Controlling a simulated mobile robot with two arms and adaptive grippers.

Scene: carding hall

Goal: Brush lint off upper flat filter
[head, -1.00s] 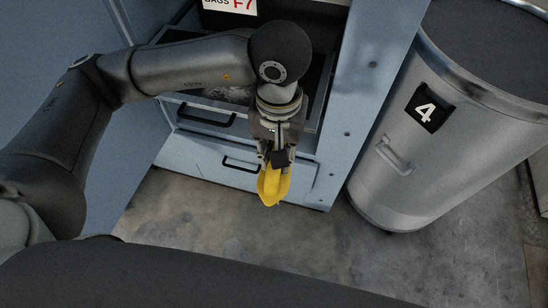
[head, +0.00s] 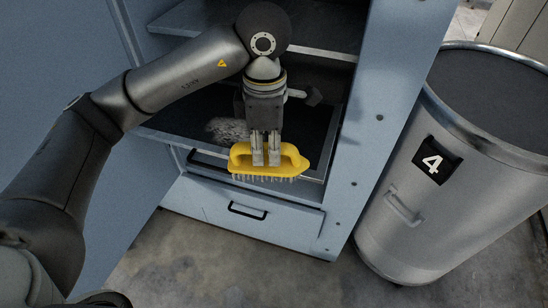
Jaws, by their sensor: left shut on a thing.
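My left gripper (head: 266,155) points down and is shut on the handle of a yellow brush (head: 240,158). The brush is level, with its pale bristles facing down, in front of the open blue cabinet. Behind it a dark, framed filter panel (head: 308,140) lies in the cabinet above the drawers. A grey patch of lint (head: 229,130) shows on the panel, left of the gripper. Part of the panel is hidden by my arm, gripper and the brush. I cannot tell whether the bristles touch anything. My right gripper is not in view.
A pale blue shelf (head: 310,45) spans the cabinet above the panel. The cabinet's right post (head: 375,120) stands close to the gripper. Below are drawers with black handles (head: 247,211). A grey metal drum marked 4 (head: 460,190) stands at right. The concrete floor in front is clear.

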